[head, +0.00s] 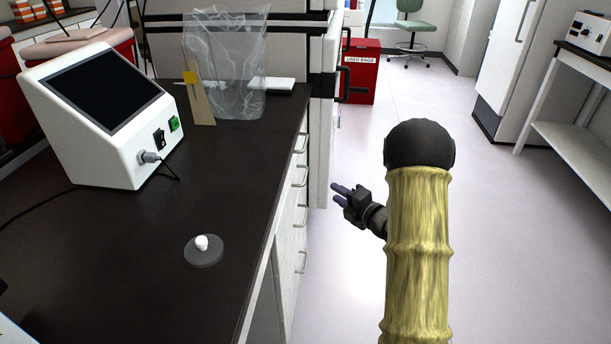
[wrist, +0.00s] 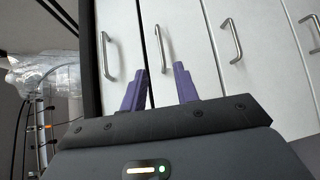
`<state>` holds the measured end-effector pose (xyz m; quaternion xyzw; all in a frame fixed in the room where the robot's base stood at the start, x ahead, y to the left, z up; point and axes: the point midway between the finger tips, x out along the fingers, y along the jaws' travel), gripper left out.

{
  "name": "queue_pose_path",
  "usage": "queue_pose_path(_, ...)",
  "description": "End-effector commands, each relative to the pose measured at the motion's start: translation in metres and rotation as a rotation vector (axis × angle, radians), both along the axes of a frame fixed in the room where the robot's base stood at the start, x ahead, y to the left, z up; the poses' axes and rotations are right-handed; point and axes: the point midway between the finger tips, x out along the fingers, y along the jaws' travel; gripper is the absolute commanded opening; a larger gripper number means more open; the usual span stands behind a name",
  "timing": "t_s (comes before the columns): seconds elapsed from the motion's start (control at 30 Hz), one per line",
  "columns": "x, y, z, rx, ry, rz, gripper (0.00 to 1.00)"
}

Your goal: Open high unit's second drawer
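The drawer unit (head: 288,226) stands under the dark counter, with a column of white drawers and metal bar handles on its right side. The second drawer's handle (head: 300,175) is below the top handle (head: 300,142). In the wrist view, which is turned sideways, the second drawer (wrist: 184,40) and its handle (wrist: 161,48) lie ahead of my gripper (wrist: 160,76). The handle lines up with the gap between the two purple fingers. My gripper, also in the head view (head: 336,194), is open, empty and to the right of the drawer fronts. The drawers look shut.
A white device with a screen (head: 105,98), a clear bag (head: 235,70) and a round grey disc (head: 204,252) are on the counter (head: 120,235). A red bin (head: 361,80) stands behind. The floor (head: 520,230) to the right is clear.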

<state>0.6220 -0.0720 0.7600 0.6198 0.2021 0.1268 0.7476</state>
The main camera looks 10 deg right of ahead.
Motion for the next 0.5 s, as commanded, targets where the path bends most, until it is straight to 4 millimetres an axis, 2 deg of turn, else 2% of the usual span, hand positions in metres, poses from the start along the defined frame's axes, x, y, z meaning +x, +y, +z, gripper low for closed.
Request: queue_pose_path(0.5, 0.079, 0.04, -0.014, 0.001, 0.0, 0.002, 0.3)
